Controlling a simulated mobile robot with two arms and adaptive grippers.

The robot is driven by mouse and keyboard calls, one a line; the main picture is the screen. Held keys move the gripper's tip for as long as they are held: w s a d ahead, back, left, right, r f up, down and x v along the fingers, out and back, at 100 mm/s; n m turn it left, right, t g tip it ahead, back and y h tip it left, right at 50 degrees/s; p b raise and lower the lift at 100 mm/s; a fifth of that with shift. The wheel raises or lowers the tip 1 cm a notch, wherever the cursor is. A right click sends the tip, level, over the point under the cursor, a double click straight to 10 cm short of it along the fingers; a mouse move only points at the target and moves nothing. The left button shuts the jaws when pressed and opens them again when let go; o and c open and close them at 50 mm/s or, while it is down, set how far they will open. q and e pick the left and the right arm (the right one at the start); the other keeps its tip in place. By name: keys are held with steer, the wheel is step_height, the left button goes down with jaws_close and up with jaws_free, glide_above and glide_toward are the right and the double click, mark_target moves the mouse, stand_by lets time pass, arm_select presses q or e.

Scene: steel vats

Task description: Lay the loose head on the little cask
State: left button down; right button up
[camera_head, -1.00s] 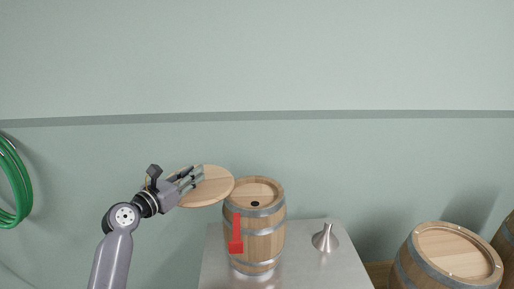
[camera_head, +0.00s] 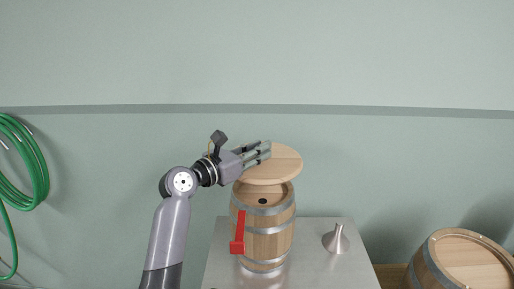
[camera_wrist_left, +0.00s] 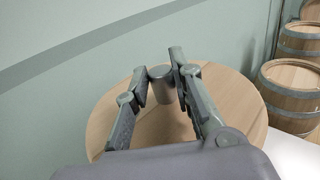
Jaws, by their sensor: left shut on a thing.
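The loose head is a round pale wooden disc (camera_head: 285,168) with a grey knob, and it also shows in the left wrist view (camera_wrist_left: 245,105). My left gripper (camera_head: 267,151) is shut on the grey knob (camera_wrist_left: 161,84), one finger on each side. The little cask (camera_head: 265,243) stands upright on a steel table, with metal hoops and a dark hole in the front of its top. In the head view the disc overlaps the back of the cask's top and appears held above it; the exact gap is hard to tell. My right gripper is not in view.
A red fitting (camera_head: 240,236) is at the cask's front left. A metal funnel (camera_head: 336,240) stands to the right on the steel table (camera_head: 312,268). A larger barrel (camera_head: 462,262) is at the lower right. A green hose (camera_head: 35,175) hangs at the left.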

mark_target(257, 168)
arm_select(q)
steer(key=shift+f+b, duration=0.55)
steer(key=shift+f, duration=2.15)
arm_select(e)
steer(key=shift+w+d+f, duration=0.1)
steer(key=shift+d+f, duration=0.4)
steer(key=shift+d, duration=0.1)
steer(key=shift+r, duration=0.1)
arm_select(q)
steer(key=shift+s+p, duration=0.1)
steer(key=shift+p, duration=0.3)
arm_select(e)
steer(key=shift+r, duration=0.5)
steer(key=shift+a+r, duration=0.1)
arm_select(q)
steer(key=shift+r+p, duration=0.1)
steer(key=shift+p, duration=0.35)
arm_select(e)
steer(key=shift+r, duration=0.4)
arm_select(q)
steer(key=shift+f+b, duration=0.35)
steer(key=shift+f, duration=0.75)
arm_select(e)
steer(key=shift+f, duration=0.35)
